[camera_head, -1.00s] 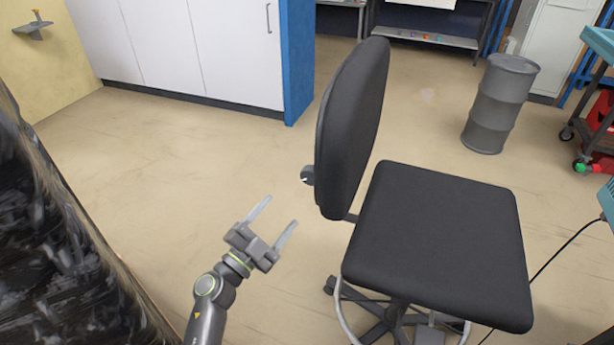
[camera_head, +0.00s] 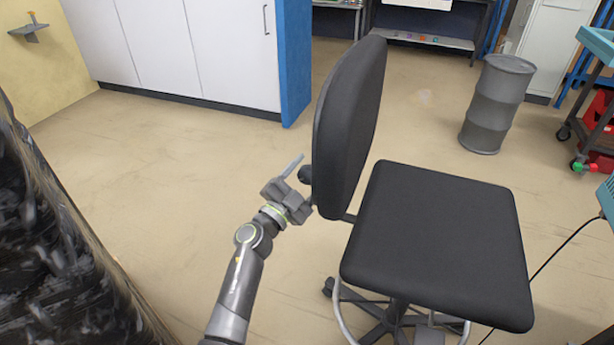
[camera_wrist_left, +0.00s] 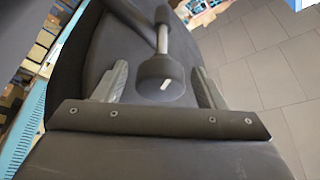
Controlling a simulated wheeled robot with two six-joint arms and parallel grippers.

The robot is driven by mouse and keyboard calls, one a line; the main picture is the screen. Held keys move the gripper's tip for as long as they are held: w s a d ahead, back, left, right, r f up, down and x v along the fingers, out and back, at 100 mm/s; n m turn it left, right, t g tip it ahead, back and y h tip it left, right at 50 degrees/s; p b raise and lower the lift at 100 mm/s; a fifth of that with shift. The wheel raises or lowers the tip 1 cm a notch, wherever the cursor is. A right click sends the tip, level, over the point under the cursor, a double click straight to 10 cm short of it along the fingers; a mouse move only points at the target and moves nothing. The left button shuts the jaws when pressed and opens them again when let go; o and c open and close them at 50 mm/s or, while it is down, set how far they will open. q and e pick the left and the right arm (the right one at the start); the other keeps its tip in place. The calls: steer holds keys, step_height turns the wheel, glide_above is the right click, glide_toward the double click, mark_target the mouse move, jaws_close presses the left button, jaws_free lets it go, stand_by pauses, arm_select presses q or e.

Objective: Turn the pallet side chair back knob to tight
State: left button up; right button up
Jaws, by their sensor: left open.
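The black office chair's back (camera_head: 348,125) stands upright at the middle of the head view, above its flat seat (camera_head: 435,230). The dark round back knob (camera_head: 305,174) sticks out from the rear of the back, on the side facing the wrapped pallet (camera_head: 60,230). My left gripper (camera_head: 302,180) is open at the knob, one finger on its far side; the other finger is mostly hidden by the chair back. In the left wrist view the knob (camera_wrist_left: 158,72), with a white mark, sits between the two spread fingers of the gripper (camera_wrist_left: 161,80), with gaps on both sides. My right gripper is not in view.
In the wrist view a rod with a small dark end (camera_wrist_left: 162,15) rises beyond the knob. White cabinets (camera_head: 220,50) stand at the back, a grey drum (camera_head: 495,105) at the right. The floor between pallet and chair is clear.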

arm_select(q)
steer(key=c, duration=1)
steer(key=shift+r+m+p, duration=0.15)
steer(key=shift+m+p, duration=0.25)
steer(key=shift+p, duration=0.25)
steer(key=shift+r+m+g+p, duration=0.15)
steer(key=shift+m+g+p, duration=0.4)
steer(key=shift+p, duration=0.35)
steer(key=m+g+p, duration=0.1)
steer(key=m+p, duration=0.3)
steer(key=shift+g+p, duration=0.25)
steer(key=shift+p, duration=0.1)
steer(key=shift+f+m+g+p, duration=0.25)
steer(key=shift+m+g+p, duration=0.05)
steer(key=shift+m+p, duration=0.65)
steer(key=o, duration=1)
